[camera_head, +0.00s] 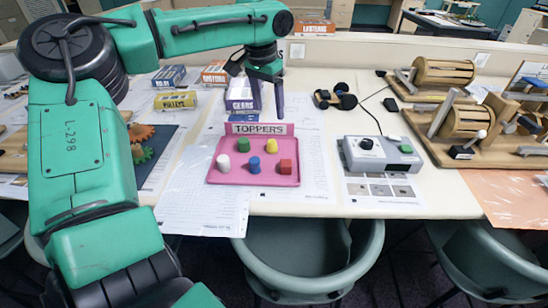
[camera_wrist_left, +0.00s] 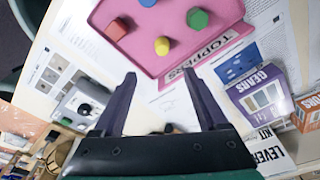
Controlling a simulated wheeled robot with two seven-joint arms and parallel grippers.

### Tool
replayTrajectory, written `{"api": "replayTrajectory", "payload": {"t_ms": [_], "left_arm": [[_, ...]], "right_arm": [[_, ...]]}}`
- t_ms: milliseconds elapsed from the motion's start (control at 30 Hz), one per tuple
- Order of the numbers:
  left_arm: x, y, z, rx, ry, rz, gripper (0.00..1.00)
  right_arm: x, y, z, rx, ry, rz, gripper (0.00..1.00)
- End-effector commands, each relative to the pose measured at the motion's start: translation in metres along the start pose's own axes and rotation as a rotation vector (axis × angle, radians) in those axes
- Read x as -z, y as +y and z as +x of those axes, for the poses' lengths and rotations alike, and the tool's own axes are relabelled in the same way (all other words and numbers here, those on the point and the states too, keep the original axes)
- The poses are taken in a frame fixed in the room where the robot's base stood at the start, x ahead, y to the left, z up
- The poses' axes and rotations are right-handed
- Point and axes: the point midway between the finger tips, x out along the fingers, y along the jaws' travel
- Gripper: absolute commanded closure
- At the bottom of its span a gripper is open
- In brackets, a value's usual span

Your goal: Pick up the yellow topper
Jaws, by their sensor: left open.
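The blue topper (camera_head: 254,166), red topper (camera_head: 286,166) and white topper (camera_head: 223,163) stand nearer the front. My left gripper (camera_head: 265,110) is open and empty, above the table just behind the tray, fingers pointing down. In the left wrist view, the yellow topper (camera_wrist_left: 162,46) lies just beyond the open fingertips (camera_wrist_left: 159,76). My right gripper is not in view.
The TOPPERS sign (camera_head: 259,129) stands along the tray's back edge. The GEARS box (camera_head: 240,95) is close to my left gripper. A grey device (camera_head: 381,156) is right of the tray, and wooden machines (camera_head: 470,120) stand farther right. Papers cover the table around the tray.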

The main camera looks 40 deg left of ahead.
Motion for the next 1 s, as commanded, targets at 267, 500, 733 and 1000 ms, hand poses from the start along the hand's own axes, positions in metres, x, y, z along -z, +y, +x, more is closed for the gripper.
{"api": "replayTrajectory", "payload": {"t_ms": [267, 500, 733, 1000], "left_arm": [[-0.001, 0.0, 0.065, 0.001, -0.005, 0.001, 0.25], [0.0, -0.003, 0.099, 0.001, -0.006, 0.0, 0.25], [0.002, -0.005, 0.133, 0.001, -0.003, 0.0, 0.25], [0.002, -0.005, 0.133, 0.0, -0.001, 0.0, 0.63]], "right_arm": [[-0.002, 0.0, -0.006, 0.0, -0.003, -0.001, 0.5], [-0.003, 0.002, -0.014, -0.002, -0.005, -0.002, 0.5], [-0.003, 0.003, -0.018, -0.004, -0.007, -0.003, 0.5], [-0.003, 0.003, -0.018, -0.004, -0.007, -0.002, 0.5]]}}
